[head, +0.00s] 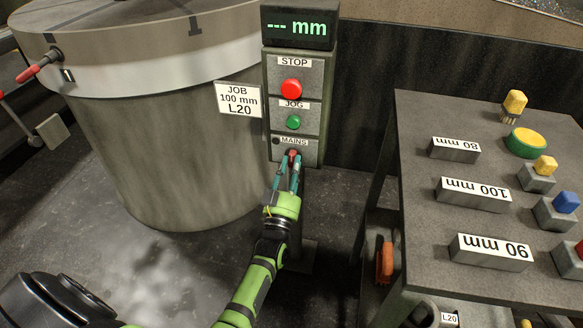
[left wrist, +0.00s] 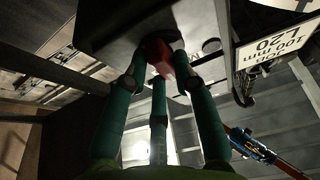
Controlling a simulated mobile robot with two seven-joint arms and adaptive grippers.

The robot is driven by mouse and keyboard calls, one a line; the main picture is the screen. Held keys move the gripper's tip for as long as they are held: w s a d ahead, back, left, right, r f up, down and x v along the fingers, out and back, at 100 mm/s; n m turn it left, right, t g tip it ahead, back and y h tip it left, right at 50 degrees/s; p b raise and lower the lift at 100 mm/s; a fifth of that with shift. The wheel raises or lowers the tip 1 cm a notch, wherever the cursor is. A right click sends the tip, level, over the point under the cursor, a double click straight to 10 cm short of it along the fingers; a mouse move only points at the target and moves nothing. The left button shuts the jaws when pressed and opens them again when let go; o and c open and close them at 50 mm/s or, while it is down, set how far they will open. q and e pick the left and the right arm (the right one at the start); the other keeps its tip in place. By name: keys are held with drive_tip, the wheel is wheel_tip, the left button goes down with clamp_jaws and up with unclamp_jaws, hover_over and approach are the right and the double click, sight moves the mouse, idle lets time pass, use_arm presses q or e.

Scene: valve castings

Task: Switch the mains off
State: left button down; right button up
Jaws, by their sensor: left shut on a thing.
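The mains switch (head: 292,154) is a small red knob on the lowest panel of the grey control post, under the MAINS label (head: 294,141). My left gripper (head: 290,165) has its teal fingers shut on the knob. In the left wrist view the red knob (left wrist: 158,55) sits between the fingertips (left wrist: 158,70), against the dark box face. A dark round lamp (head: 276,141) sits beside the label. The display (head: 297,27) at the top of the post reads "--- mm" in green. My right gripper is not in view.
Above the switch are a red STOP button (head: 291,89) and a green JOG button (head: 293,122). A large round drum (head: 160,140) stands left, with a JOB 100 mm L20 sign (head: 239,99). A table (head: 415,215) with labelled blocks stands right.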

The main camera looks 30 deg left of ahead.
use_arm(q)
drive_tip(key=shift+r+n, duration=0.1)
drive_tip(key=shift+n, duration=0.4)
drive_tip(key=c, duration=1)
unclamp_jaws()
drive_tip(key=v, duration=1.2)
drive_tip(key=shift+d, duration=0.2)
